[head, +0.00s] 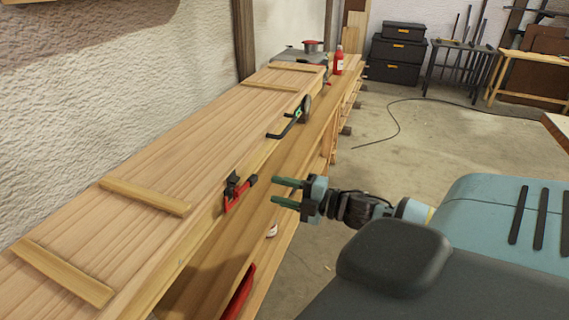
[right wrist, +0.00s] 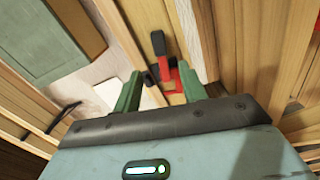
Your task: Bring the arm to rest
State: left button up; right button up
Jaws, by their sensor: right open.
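My right gripper (head: 287,193) reaches in from the right in the head view, its green fingers pointing left toward the workbench. It is open, with nothing between the fingers. In the right wrist view the two green fingers (right wrist: 160,92) stand apart. A red clamp with a black handle (head: 237,190) sits at the front edge of the bench top, just left of the fingertips and apart from them as far as I can see. The clamp also shows beyond the fingers in the right wrist view (right wrist: 170,75). My left gripper is not in view.
The long wooden bench (head: 160,170) carries several cross laths (head: 145,196). A black handled tool (head: 287,125) lies at its edge farther back. A red bottle (head: 338,61) stands at the far end. Black cases (head: 397,55) stand on the floor beyond. The floor right of the bench is mostly clear, with a cable.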

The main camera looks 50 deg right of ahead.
jog(key=shift+s+d, duration=0.1)
jog(key=shift+s, duration=0.15)
jog(key=shift+f, duration=0.1)
dwell(0.4)
jog(key=s+a+f+m+g+h+p, duration=0.1)
jog(key=s+a+f+m+g+h, duration=0.1)
jog(key=s+a+f+m, duration=0.35)
jog(key=s+a+f+m+g+h+p, duration=0.1)
jog(key=s+a+f+m, duration=0.1)
jog(key=s+f+m, duration=0.4)
jog(key=s+a+f+m+g+h, duration=0.2)
jog(key=s+a+f, duration=0.2)
jog(key=s+f, duration=0.4)
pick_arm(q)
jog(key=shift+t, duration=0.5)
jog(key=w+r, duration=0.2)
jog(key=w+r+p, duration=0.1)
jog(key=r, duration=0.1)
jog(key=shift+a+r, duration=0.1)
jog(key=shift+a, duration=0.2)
pick_arm(e)
jog(key=s+a+f+m+g, duration=0.2)
jog(key=s+a+f+m, duration=0.3)
jog(key=s+a, duration=0.4)
jog(key=shift+a+f+g, duration=0.35)
jog(key=shift+a+g, duration=0.05)
jog(key=shift+s, duration=0.1)
